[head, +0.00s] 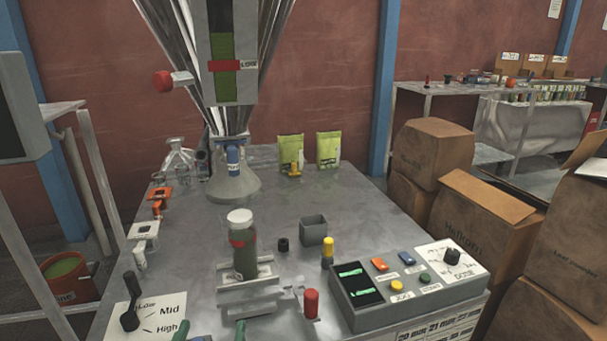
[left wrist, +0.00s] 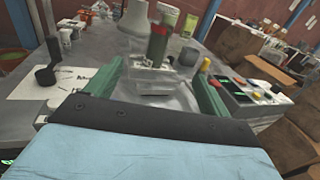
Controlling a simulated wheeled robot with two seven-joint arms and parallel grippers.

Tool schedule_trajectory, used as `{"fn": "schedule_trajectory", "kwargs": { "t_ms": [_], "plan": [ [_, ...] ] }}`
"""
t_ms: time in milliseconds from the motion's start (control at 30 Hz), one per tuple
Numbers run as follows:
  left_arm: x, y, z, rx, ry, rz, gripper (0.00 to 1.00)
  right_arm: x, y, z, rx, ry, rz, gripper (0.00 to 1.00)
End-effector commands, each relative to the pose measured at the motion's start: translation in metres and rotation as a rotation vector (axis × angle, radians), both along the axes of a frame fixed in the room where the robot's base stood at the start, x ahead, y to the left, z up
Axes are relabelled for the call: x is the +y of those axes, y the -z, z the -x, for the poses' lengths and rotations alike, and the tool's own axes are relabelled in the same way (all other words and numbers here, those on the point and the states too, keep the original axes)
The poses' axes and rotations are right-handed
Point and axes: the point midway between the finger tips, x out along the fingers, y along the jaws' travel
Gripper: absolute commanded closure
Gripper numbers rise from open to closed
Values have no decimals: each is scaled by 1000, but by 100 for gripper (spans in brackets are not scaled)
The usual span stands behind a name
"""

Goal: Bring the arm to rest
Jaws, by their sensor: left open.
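My left gripper (head: 210,332) shows only as two green fingertips at the bottom edge of the head view. In the left wrist view its green fingers (left wrist: 160,86) are spread apart with nothing between them. Beyond them a jar of green powder with a white lid and red band (head: 243,245) stands upright on a metal stand (head: 250,290). The jar also shows in the left wrist view (left wrist: 158,44). The gripper is apart from the jar, on the near side of it. My right gripper is not in view.
A lever on a Mid/High card (head: 130,318) is left of the gripper. A control panel (head: 400,287) and a red-topped post (head: 311,303) are on the right. Cardboard boxes (head: 490,232) stand right of the table.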

Motion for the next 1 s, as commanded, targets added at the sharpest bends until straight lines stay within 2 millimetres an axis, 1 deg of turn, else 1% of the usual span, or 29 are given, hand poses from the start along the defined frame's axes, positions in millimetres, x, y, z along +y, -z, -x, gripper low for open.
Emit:
{"fn": "schedule_trajectory", "kwargs": {
  "t_ms": [33,267,467,567,600,667,700,800,900,1000],
  "plan": [
    [6,5,2,25,-24,72,19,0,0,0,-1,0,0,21],
    [30,32,11,133,-146,427,19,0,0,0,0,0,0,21],
    [53,64,28,232,-320,822,19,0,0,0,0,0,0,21],
    [66,88,45,288,-469,1096,19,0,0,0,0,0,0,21],
    [70,98,54,308,-545,1222,19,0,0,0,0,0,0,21],
    [76,114,69,331,-673,1413,19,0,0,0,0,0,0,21],
    [79,125,80,342,-764,1533,19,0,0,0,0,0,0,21],
    [82,147,107,347,-1000,1802,19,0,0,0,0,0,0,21],
    [82,162,133,325,-1224,2008,19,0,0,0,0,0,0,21],
    [79,173,156,285,-1439,2163,19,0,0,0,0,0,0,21]
  ]
}}
